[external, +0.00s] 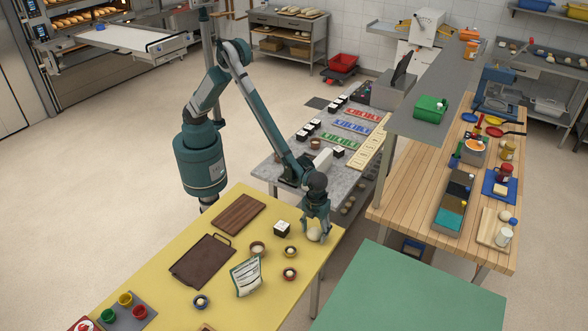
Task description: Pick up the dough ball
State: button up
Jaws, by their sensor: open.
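A pale round dough ball (314,236) rests on the yellow table (300,290), near its far right corner. My gripper (317,229) points down right at the ball, with its fingers open around or just in front of it. The fingers hide part of the ball, and I cannot tell whether they touch it.
A white and black box (282,229) stands just left of my gripper. A brown board (238,215) and a dark tray (202,261) lie to the left. A grey counter (262,164) stands behind.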

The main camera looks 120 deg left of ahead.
aim_at(315, 230)
jog(key=c, duration=0.9)
jog(key=shift+r, duration=5)
